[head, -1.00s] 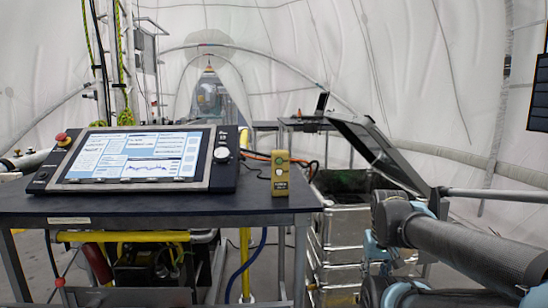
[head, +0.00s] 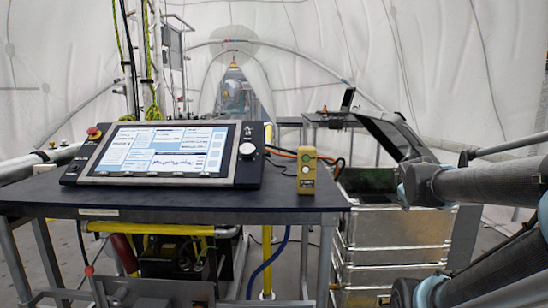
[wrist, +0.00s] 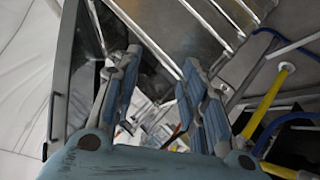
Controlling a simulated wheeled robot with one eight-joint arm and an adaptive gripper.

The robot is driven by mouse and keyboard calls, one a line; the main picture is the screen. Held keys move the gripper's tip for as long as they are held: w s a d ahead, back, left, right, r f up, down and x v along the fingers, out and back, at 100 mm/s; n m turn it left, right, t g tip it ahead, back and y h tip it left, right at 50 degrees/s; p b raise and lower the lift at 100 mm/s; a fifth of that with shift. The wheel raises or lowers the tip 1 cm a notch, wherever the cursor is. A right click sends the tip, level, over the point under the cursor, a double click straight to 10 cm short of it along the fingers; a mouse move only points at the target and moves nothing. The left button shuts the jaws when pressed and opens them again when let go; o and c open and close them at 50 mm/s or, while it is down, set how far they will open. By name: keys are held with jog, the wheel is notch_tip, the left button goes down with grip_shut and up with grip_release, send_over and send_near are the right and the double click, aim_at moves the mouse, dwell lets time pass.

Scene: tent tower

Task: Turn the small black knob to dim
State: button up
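The tilted control panel (head: 165,180) with a lit screen lies on the dark table in the head view. A pale round knob (head: 247,149) is on its right side, with a small dark control (head: 249,131) above it, too small to identify. Another small dark control (head: 75,165) is at its lower left corner, beside a red button (head: 94,132). I cannot tell which is the small black knob. My gripper (wrist: 160,72) shows in the wrist view with its fingers spread and nothing held between them. It is outside the head view, away from the panel.
A yellow handheld box (head: 307,172) stands on the right end of the table (head: 200,206). Cables lie behind the box. Yellow pipes (wrist: 268,100) show in the wrist view.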

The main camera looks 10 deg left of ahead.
aim_at(268, 154)
jog(key=w+a+r+n+t+y, duration=0.1)
jog(key=w+a+r+n+t, duration=0.3)
jog(key=w+r, duration=0.4)
jog(key=w+a+r+n+t+y, duration=0.25)
jog(key=w+r+n, duration=0.25)
jog(key=w+r, duration=0.25)
jog(key=w+a+r+n+t+y, duration=0.3)
jog(key=w+a+r+n+y, duration=0.2)
jog(key=a+r+n+y, duration=0.4)
jog(key=a+n+g+y, duration=0.85)
jog(key=a+n, duration=0.35)
jog(key=n, duration=0.5)
jog(key=s+a+f+n+g, duration=0.2)
jog(key=f+n+g, duration=0.2)
jog(key=n+g, duration=0.1)
jog(key=s+a+f+n+g, duration=0.2)
jog(key=s+f+n+g, duration=0.1)
jog(key=f+n+g, duration=0.1)
jog(key=s+a+f+n+g, duration=0.2)
jog(key=f+n+g, duration=0.3)
jog(key=n+g, duration=0.1)
jog(key=shift+s+a+f+h, duration=0.1)
jog(key=shift+s+a+h, duration=0.1)
jog(key=shift+h, duration=0.1)
jog(key=shift+s+a+f+n+g, duration=0.15)
jog(key=shift+s+a+n+g, duration=0.15)
jog(key=shift+a, duration=0.1)
jog(key=x, duration=1.6)
jog(key=shift+w+a, duration=0.15)
jog(key=shift+a, duration=0.05)
